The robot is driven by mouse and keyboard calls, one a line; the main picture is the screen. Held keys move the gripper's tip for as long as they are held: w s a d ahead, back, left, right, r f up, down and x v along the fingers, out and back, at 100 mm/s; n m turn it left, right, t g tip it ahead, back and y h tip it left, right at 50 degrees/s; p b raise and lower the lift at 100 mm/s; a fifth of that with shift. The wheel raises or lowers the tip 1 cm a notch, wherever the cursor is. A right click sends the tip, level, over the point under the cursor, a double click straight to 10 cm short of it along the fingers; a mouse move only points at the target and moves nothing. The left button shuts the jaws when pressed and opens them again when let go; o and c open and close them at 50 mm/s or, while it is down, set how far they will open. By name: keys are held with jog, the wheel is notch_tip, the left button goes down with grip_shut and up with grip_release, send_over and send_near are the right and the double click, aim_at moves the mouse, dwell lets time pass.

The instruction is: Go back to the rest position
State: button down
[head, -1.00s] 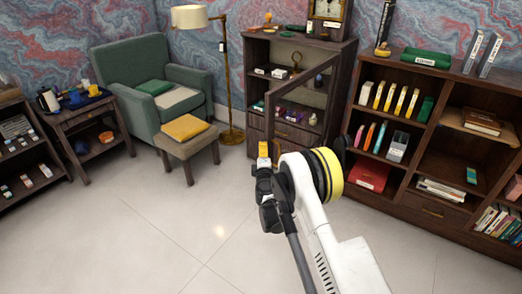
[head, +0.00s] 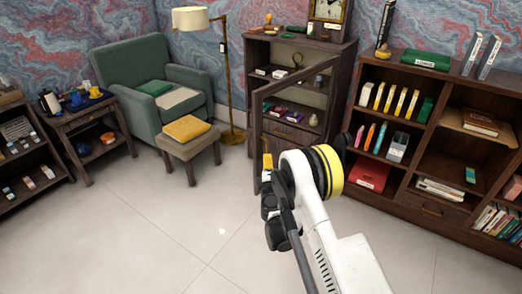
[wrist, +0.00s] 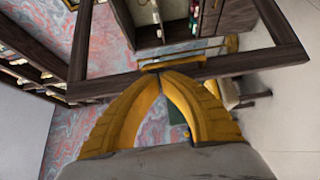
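My gripper (head: 266,162) is in front of the dark wood cabinet (head: 295,85), at the free edge of its open, framed door (head: 257,128). In the wrist view the yellow fingers of my gripper (wrist: 164,74) come together at their tips. I see no gap between the tips.
A bookshelf (head: 402,150) stands close on the right. The pale floor (head: 150,225) in front is clear.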

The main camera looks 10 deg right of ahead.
jog(key=s+d+r+m+g+h, duration=0.1)
jog(key=s+d+r+m, duration=0.15)
jog(key=r, duration=0.25)
jog(key=s+d+r+m+h+b, duration=0.1)
jog(key=d+r+m, duration=0.15)
jog(key=r, duration=0.25)
jog(key=s+d+r+m+g+h, duration=0.1)
jog(key=d+r, duration=0.2)
jog(key=r, duration=0.1)
jog(key=s+d+r+m+g, duration=0.3)
jog(key=s+d+r+m, duration=0.15)
jog(key=s+r, duration=0.55)
jog(key=s+a+f+m+g+y, duration=0.1)
jog(key=s+m+g, duration=0.1)
jog(key=s, duration=0.9)
jog(key=s+a+f+m+g+y, duration=0.1)
jog(key=s+a+f+m+g, duration=0.1)
jog(key=s, duration=0.8)
jog(key=s+a+f+m+g+y, duration=0.1)
jog(key=s+a+m+g+y, duration=0.1)
jog(key=s, duration=0.9)
jog(key=shift+s+a+f+m, duration=0.2)
jog(key=shift+s+a+m, duration=0.05)
jog(key=shift+s+m, duration=0.1)
jog(key=shift+w, duration=0.1)
